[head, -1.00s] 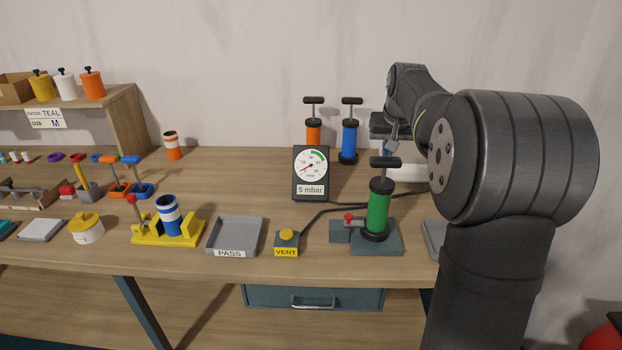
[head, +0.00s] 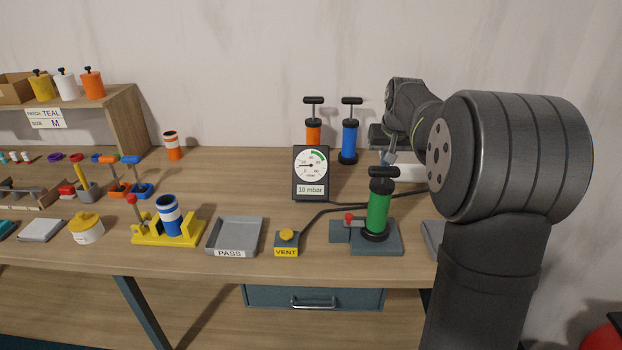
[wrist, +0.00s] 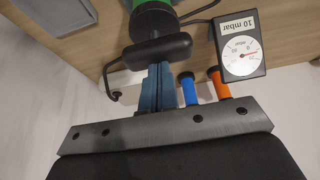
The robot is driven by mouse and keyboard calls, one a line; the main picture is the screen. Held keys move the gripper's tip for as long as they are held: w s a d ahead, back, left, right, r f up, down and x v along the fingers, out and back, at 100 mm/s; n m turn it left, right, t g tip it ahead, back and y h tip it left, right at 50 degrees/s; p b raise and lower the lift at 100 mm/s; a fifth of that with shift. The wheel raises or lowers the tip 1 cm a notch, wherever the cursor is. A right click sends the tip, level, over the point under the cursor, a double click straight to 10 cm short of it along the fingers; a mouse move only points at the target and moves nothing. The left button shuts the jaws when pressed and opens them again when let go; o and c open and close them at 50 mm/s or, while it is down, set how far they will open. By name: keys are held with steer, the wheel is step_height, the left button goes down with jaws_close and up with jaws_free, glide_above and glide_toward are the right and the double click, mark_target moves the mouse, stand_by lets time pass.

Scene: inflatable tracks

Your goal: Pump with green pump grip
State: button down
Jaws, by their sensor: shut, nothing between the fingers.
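The green pump (head: 377,212) stands upright on a grey-blue base (head: 390,246) with a red-knobbed lever. Its black T-shaped grip (head: 384,172) sits low, close above the pump's top collar. In the wrist view the grip (wrist: 150,52) lies just beyond my fingertips, and the green body is mostly hidden behind it. My gripper (head: 388,157) is at the grip, its blue fingers shut with nothing between them, as the wrist view (wrist: 160,70) also shows. The fingertips meet the grip's edge in the picture; I cannot tell whether they touch.
A blue pump (head: 349,142) and an orange pump (head: 313,133) stand behind. A black hose (head: 330,208) runs across the table. Bare table lies behind the tray.

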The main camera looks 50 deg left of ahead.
steer(key=shift+r, duration=3.25)
